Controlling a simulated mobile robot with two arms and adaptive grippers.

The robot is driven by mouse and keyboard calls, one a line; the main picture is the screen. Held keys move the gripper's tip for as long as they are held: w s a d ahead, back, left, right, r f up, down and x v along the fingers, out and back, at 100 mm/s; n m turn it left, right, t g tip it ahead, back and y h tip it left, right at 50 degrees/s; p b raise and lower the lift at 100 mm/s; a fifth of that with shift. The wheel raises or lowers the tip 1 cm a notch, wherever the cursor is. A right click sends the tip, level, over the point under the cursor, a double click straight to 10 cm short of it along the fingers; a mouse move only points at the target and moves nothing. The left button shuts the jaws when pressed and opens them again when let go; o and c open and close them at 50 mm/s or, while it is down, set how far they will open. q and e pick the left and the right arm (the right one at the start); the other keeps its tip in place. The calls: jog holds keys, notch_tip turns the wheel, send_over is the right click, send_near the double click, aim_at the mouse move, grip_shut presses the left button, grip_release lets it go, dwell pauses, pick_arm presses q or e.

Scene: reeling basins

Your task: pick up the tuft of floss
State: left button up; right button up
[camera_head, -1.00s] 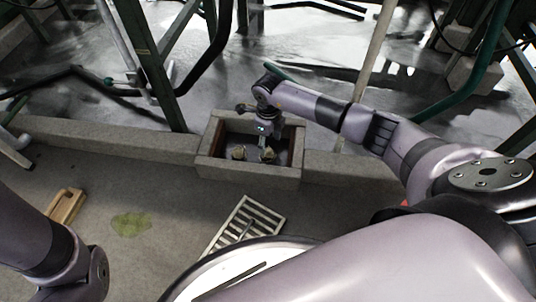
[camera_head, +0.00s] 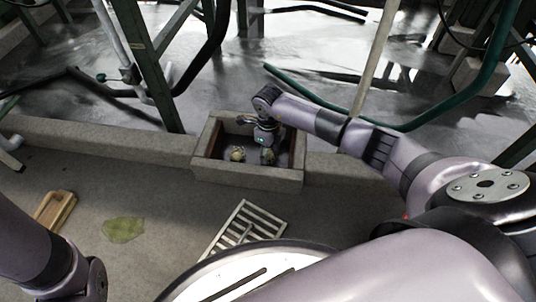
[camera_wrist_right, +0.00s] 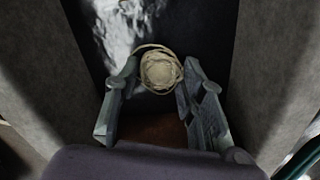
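In the head view, two small pale tufts lie in the stone basin (camera_head: 247,177). One tuft (camera_head: 238,154) is at the left, clear of my gripper. The other is at the right, mostly hidden by my right gripper (camera_head: 268,152), which reaches down into the basin. In the right wrist view, a round, cream, coiled tuft of floss (camera_wrist_right: 160,71) with a loose strand lies between the fingertips of my right gripper (camera_wrist_right: 158,78). The fingers are spread on either side of it; I cannot tell whether they touch it. My left gripper is out of view.
The basin's walls rise close on both sides of my right gripper. A slatted grate (camera_head: 243,226), a greenish patch (camera_head: 123,230) and a wooden block (camera_head: 55,210) lie on the near floor. A low kerb (camera_head: 100,140) runs beside the basin, with green posts and hoses beyond.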

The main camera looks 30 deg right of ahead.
jog(key=c, duration=0.4)
